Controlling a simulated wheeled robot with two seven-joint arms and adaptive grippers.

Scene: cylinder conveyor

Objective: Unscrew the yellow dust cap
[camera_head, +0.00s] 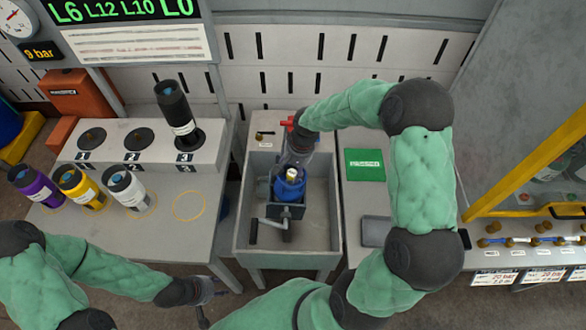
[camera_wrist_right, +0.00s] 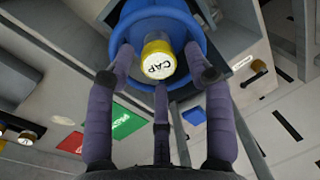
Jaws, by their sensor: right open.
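The yellow dust cap (camera_wrist_right: 159,62), with a white top marked "CAP", sits on the blue cylinder (camera_wrist_right: 170,30) in the right wrist view. In the head view the cap (camera_head: 292,174) shows small on the upright blue cylinder (camera_head: 290,190), held in a vise (camera_head: 287,212) inside the grey sink-like trough (camera_head: 320,255). My right gripper (camera_head: 295,160) reaches down from above; its three dark fingers (camera_wrist_right: 160,80) are spread around the cap, with gaps between them and it. My left gripper (camera_head: 208,290) hangs low at the left, away from the trough; its finger state is unclear.
At left, a black cylinder (camera_head: 175,108) stands in a numbered rack (camera_head: 140,145); purple, yellow and white cylinders (camera_head: 125,188) lean below. Right of the trough are a green card (camera_head: 365,164) and a dark grey pad (camera_head: 375,231). A yellow-framed cabinet (camera_head: 535,165) stands far right.

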